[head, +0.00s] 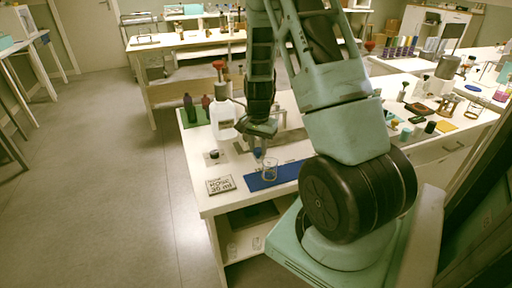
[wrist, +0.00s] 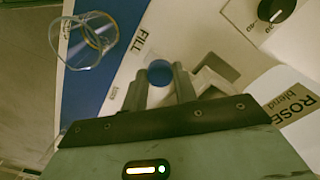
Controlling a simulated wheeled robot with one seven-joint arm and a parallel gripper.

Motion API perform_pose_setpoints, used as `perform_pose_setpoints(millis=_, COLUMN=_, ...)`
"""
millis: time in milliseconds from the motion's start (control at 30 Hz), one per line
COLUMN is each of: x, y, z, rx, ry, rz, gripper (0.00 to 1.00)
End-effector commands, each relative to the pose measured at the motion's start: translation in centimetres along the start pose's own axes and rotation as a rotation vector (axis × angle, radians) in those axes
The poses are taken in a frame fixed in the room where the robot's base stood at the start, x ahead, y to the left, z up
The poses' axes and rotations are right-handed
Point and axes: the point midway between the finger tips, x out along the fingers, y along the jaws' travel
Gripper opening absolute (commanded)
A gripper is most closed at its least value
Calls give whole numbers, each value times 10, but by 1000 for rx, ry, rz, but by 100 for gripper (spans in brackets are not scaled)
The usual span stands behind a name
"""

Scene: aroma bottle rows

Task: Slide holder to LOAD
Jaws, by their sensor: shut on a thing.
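My gripper (wrist: 160,84) is shut on a round blue knob (wrist: 160,72), which shows between the two fingers in the wrist view. The blue knob also shows under my gripper (head: 259,147) in the head view (head: 257,153). The knob seems to belong to the holder, whose body is mostly hidden by my gripper. A FILL label (wrist: 144,36) lies just beyond the knob on the pale surface. A smaller label (wrist: 113,96) sits left of the fingers, too small to read surely. A clear glass beaker (wrist: 88,42) stands on a blue mat (wrist: 122,12), apart from the fingers.
A large white bottle (head: 224,122) with a red top stands behind left of my gripper; a ROSE blend label (wrist: 292,108) is close at right in the wrist view. A card (head: 220,185) lies at the bench's front left. A black dial (wrist: 277,9) is at upper right.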

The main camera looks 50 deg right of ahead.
Motion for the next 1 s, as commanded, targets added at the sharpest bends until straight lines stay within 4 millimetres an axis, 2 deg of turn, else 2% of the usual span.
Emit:
perform_pose_setpoints(millis=200, x=0, y=40, z=-42, rx=11, ry=3, rz=0, gripper=0)
perform_pose_setpoints(millis=400, x=-1, y=68, z=-69, rx=6, ry=4, rz=-1, gripper=0)
perform_pose_setpoints(millis=800, x=-1, y=73, z=-74, rx=0, ry=4, rz=0, gripper=0)
perform_pose_setpoints(millis=833, x=-1, y=73, z=-74, rx=0, ry=4, rz=0, gripper=37)
perform_pose_setpoints(millis=900, x=-1, y=73, z=-74, rx=0, ry=4, rz=0, gripper=51)
perform_pose_setpoints(millis=1000, x=-1, y=73, z=-74, rx=1, ry=3, rz=0, gripper=51)
